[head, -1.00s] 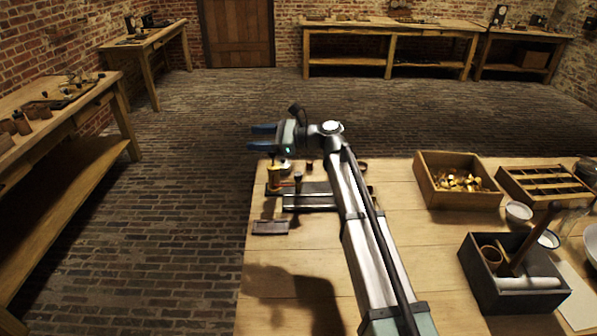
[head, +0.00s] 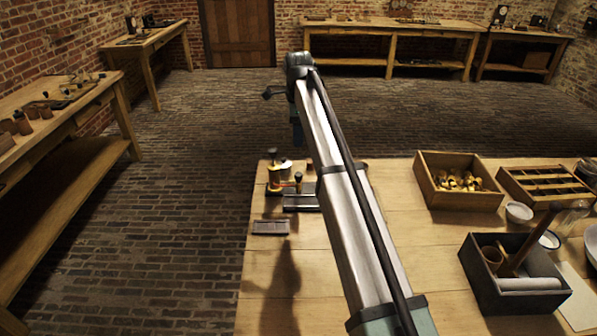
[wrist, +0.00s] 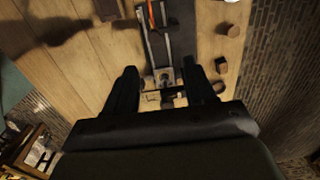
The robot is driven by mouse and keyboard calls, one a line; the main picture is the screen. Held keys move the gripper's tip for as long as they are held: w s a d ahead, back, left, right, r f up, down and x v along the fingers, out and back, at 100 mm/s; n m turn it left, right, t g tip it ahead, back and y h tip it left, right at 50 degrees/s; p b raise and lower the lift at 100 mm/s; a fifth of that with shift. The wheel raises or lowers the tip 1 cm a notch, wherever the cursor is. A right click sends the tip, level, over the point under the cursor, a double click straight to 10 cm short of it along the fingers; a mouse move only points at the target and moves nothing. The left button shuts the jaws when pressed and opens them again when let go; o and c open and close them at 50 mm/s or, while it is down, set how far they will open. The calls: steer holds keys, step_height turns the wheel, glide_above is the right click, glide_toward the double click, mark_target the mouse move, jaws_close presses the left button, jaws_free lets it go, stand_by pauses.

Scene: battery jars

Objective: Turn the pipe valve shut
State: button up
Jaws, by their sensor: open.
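A small metal fixture (head: 281,172) with a yellowish base stands at the far left corner of the workbench. A dark-knobbed post stands beside it, and I cannot tell which part is the valve handle. In the wrist view a metal fitting with a square plate (wrist: 165,78) lies between my fingertips in the picture, with a rail running away from it. My gripper (wrist: 160,76) is open, its two dark fingers apart and empty. In the head view my gripper (head: 297,138) points down above the bench's far edge, partly hidden by my arm. It appears above the fixture, not touching.
A dark flat block (head: 270,227) lies in front of the fixture. Several small wooden pieces (wrist: 228,30) stand near the rail. At right are a wooden box of brass parts (head: 460,185), a divided tray (head: 545,187) and a dark box (head: 510,290). The bench's front left is clear.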

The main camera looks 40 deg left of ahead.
mark_target(299, 174)
steer(key=shift+m, duration=0.4)
steer(key=f, duration=1.4)
steer(key=shift+s+d, duration=0.2)
steer(key=shift+d, duration=0.1)
steer(key=shift+c, duration=0.2)
jaws_close()
